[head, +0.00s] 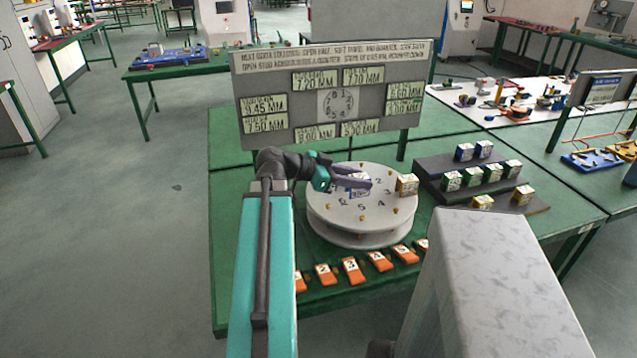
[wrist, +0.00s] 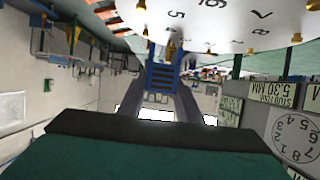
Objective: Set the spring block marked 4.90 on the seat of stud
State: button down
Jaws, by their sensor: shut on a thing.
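My gripper (head: 352,178) reaches in over the round grey-white disc (head: 345,228) and is shut on a blue spring block (wrist: 162,78). In the wrist view the block sits between the two fingers, close to a brass stud on the disc rim; I cannot tell whether they touch. In the head view the fingers partly cover the blue block, and its mark is not readable. The disc has printed numbers and small brass studs around its edge. A yellow and white block (head: 407,184) stands on the disc's right edge.
A stepped dark rack (head: 432,165) at the right holds several blue, green and yellow blocks. Orange numbered tags (head: 351,270) line the table's front. A board with millimetre labels (head: 270,126) stands close behind the disc. The green table (head: 228,215) is bare at left.

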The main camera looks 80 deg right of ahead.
jog(key=w+d+p, duration=0.1)
jog(key=w+d, duration=0.2)
jog(key=w, duration=0.1)
jog(key=w+d+f+p, duration=0.1)
jog(key=w+d, duration=0.2)
jog(key=w, duration=0.1)
jog(key=w+d+p, duration=0.2)
jog(key=w+d, duration=0.1)
jog(key=w, duration=0.1)
jog(key=shift+d+f, duration=0.15)
jog(key=shift+d, duration=0.25)
jog(key=shift+w, duration=0.1)
jog(key=shift+f, duration=0.2)
jog(key=shift+f+p, duration=0.85)
jog(key=shift+f, duration=0.7)
jog(key=shift+f+b, duration=0.65)
jog(key=shift+b, duration=0.3)
jog(key=c, duration=1.3)
grip_release()
jog(key=shift+r+p, duration=0.25)
jog(key=shift+p, duration=0.15)
